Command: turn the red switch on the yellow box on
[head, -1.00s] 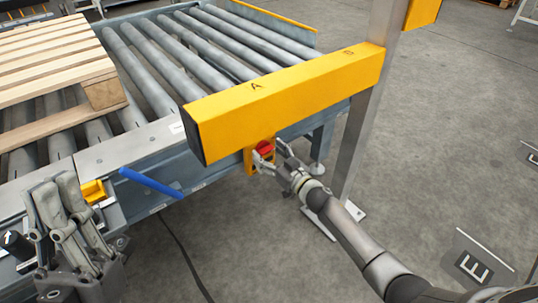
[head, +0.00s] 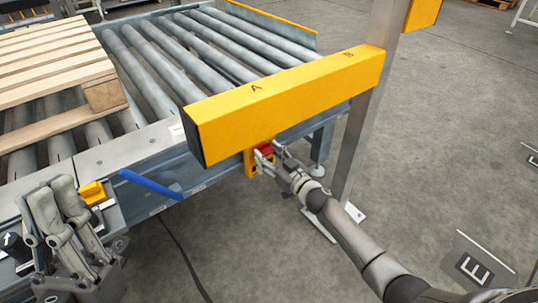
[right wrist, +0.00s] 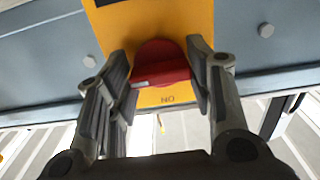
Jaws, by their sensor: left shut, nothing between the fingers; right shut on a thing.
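The red switch (head: 266,148) is on the small yellow box (head: 249,165) below the long yellow beam, at the side of the roller conveyor. My right gripper (head: 269,150) is at the switch, shut on it, with a finger on each side. In the right wrist view the red switch (right wrist: 162,62) sits between the two fingers, with a white mark pointing left. The yellow box (right wrist: 155,18) carries upside-down lettering that looks like "ON". My left gripper (head: 50,185) is shut and empty at the lower left, apart from the switch.
The long yellow beam (head: 290,95) marked A and B is directly above the switch. A metal post (head: 362,130) stands to the right. A wooden pallet (head: 50,60) lies on the rollers. A blue lever (head: 150,184) sticks out near my left gripper. The floor at right is largely clear.

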